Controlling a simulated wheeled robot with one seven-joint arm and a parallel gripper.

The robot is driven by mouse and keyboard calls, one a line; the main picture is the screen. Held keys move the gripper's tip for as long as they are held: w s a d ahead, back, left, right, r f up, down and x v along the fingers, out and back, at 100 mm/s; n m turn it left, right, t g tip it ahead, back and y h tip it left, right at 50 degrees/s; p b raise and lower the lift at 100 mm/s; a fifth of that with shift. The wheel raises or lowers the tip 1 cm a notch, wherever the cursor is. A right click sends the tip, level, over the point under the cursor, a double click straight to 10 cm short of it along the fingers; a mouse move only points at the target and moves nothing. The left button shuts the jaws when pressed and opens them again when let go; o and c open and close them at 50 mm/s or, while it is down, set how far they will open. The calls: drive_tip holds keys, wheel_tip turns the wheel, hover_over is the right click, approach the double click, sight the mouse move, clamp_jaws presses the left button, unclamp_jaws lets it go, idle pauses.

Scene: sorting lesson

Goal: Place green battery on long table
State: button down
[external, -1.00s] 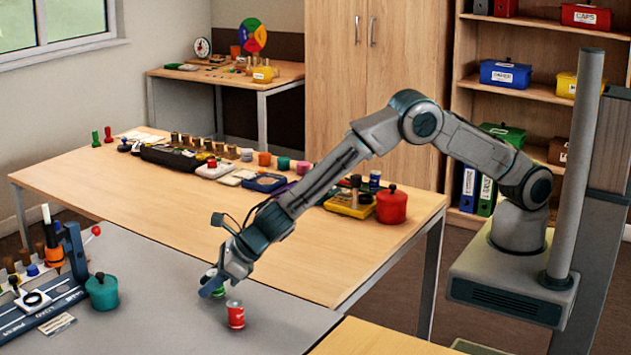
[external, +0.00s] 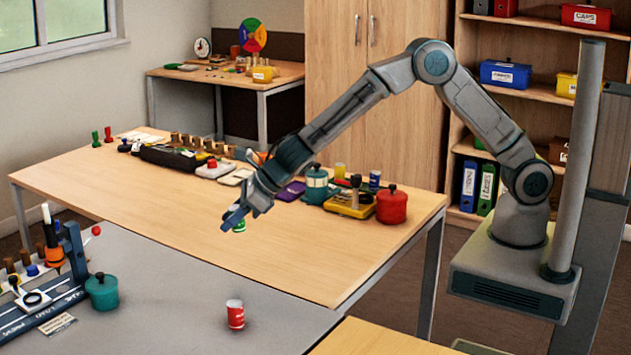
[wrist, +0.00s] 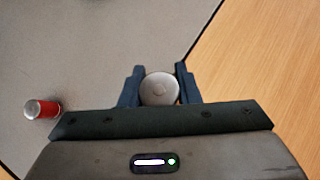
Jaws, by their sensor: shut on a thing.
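My gripper (external: 234,218) is shut on the green battery (external: 239,227) and holds it up in the air. In the external view only a small green and white part of the battery shows below the fingers. In the wrist view my gripper (wrist: 159,88) has its two dark fingers on either side of the battery's round silver end (wrist: 159,88). The long table (external: 150,190) has a light wooden top and stretches across the middle of the external view. In the wrist view its wooden surface (wrist: 270,70) lies to the right of the battery, beyond the grey table's edge.
A red can-like battery (external: 235,314) stands on the grey table (external: 170,290), near a teal pot (external: 102,291). Along the long table's far side are a black pouch (external: 168,156), a yellow tray (external: 350,207) and a red pot (external: 391,206). Its near half is bare.

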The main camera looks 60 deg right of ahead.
drive_tip(key=w+d+r+m+t+h+p, duration=0.1)
drive_tip(key=w+d+r, duration=0.15)
drive_tip(key=d, duration=0.65)
drive_tip(key=w+d+r+m+h+p, duration=0.15)
drive_tip(key=w+d, duration=0.25)
drive_tip(key=d, duration=0.5)
drive_tip(key=s+d+r+m+h+p, duration=0.1)
drive_tip(key=d+r+m, duration=0.1)
drive_tip(key=d, duration=1.1)
drive_tip(key=s+d+r+m+h, duration=0.1)
drive_tip(key=d+r+m, duration=0.1)
drive_tip(key=d, duration=1.2)
drive_tip(key=s+f+n+y, duration=0.2)
drive_tip(key=s+n, duration=0.1)
drive_tip(key=s, duration=0.6)
drive_tip(key=w+d+f+n+g+y+b, duration=0.15)
drive_tip(key=w+d+n+y, duration=0.3)
drive_tip(key=w, duration=0.45)
drive_tip(key=shift+s+d+f+n+g+y+b, duration=0.45)
drive_tip(key=shift+d+f+n, duration=0.3)
drive_tip(key=shift+d+f, duration=1.35)
drive_tip(key=shift+s+d+f+n+g+y+b, duration=0.3)
drive_tip(key=shift+d+f+n+g+b, duration=0.35)
drive_tip(key=shift+d+f, duration=1.4)
drive_tip(key=shift+s+d+f+n+g+y+b, duration=0.35)
drive_tip(key=shift+d+f+n, duration=0.65)
drive_tip(key=shift+f, duration=2)
drive_tip(key=shift+d+f+b, duration=0.1)
drive_tip(key=shift+f+b, duration=0.25)
drive_tip(key=shift+f, duration=0.05)
